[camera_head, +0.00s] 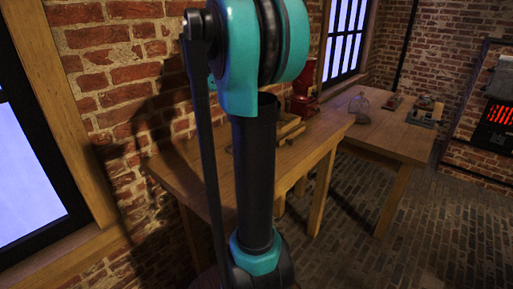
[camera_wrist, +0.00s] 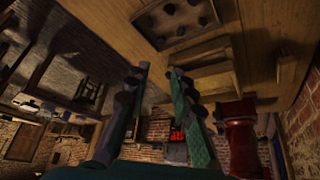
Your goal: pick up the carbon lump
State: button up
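My gripper (camera_wrist: 158,68) shows in the wrist view with its two fingers apart and nothing between the tips. A wooden tray or board (camera_wrist: 217,26) with several dark spots (camera_wrist: 169,9) lies on the wooden surface at the top of that view, beyond the fingertips. I cannot tell whether the spots are lumps or holes, so I cannot pick out the carbon lump for sure. In the head view my own arm covers part of the near table (camera_head: 325,130), and my gripper does not show there.
A red object (camera_head: 303,92) stands at the back of the near table; a red body also shows right of my fingers in the wrist view (camera_wrist: 238,140). A glass dome (camera_head: 360,104) and small trays (camera_head: 424,121) stand on the far table (camera_head: 385,136). A glowing stove (camera_head: 495,125) is at right.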

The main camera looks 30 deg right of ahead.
jog(key=x, duration=1.2)
jog(key=shift+w, duration=0.1)
jog(key=shift+x, duration=2.6)
jog(key=shift+w+a+f, duration=0.1)
jog(key=shift+a, duration=0.05)
jog(key=c, duration=0.4)
